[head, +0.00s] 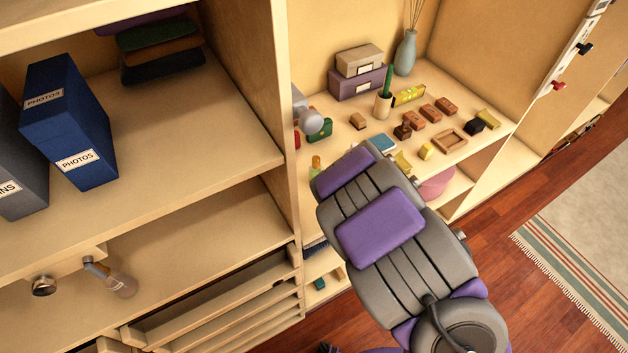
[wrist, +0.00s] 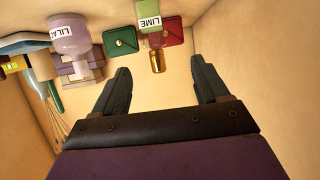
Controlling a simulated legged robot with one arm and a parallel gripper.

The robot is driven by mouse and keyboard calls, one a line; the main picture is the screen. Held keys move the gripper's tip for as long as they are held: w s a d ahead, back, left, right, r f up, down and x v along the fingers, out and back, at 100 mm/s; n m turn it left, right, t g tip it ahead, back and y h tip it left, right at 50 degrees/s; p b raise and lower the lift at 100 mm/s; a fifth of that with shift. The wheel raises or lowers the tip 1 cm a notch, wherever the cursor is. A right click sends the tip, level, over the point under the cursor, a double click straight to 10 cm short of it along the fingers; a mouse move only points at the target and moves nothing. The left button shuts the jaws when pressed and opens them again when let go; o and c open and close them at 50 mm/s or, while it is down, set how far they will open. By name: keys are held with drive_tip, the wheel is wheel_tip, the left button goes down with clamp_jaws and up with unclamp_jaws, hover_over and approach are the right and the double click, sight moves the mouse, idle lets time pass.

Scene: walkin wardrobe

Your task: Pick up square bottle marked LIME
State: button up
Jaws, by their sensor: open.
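The square bottle marked LIME (wrist: 152,32) is pale green with a gold cap and a white label. It appears upside down at the top of the wrist view, its base cut off by the frame edge. In the head view, a small green bottle with an amber cap (head: 315,166), likely the same one, stands just left of my arm. My gripper (wrist: 162,80) is open and empty. In the wrist view the cap lies between the directions of its two fingers, apart from both. In the head view my arm hides the gripper.
A lilac bottle marked LILAC (wrist: 70,36) stands beside the LIME bottle, with a green box (wrist: 120,41) between them. A dark red box (wrist: 174,32) is close behind the LIME bottle. The shelf (head: 345,140) holds several small items, and a wooden upright (head: 285,110) borders it on the left.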

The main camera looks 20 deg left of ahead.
sight(318, 170)
drive_tip(key=b, duration=0.3)
drive_tip(key=shift+w+d+f, duration=0.2)
drive_tip(key=shift+d, duration=0.05)
drive_tip(key=b+x, duration=0.1)
drive_tip(key=x, duration=0.2)
drive_tip(key=b+x, duration=0.1)
drive_tip(key=x, duration=0.3)
drive_tip(key=shift+s+a+r, duration=0.1)
drive_tip(key=shift+a+r, duration=0.1)
drive_tip(key=shift+a, duration=0.25)
drive_tip(key=shift+w+f+b, duration=0.2)
drive_tip(key=shift+w+b, duration=0.2)
drive_tip(key=shift+w, duration=0.05)
drive_tip(key=shift+w+a+f+b, duration=0.1)
drive_tip(key=shift+w+f+b, duration=0.1)
drive_tip(key=shift+w+b, duration=0.1)
drive_tip(key=b+x, duration=0.2)
drive_tip(key=x, duration=0.2)
drive_tip(key=shift+a+f, duration=0.2)
drive_tip(key=shift+f, duration=0.05)
drive_tip(key=shift+d+r, duration=0.1)
drive_tip(key=shift+d, duration=0.15)
drive_tip(key=shift+c, duration=1.4)
drive_tip(key=c, duration=0.9)
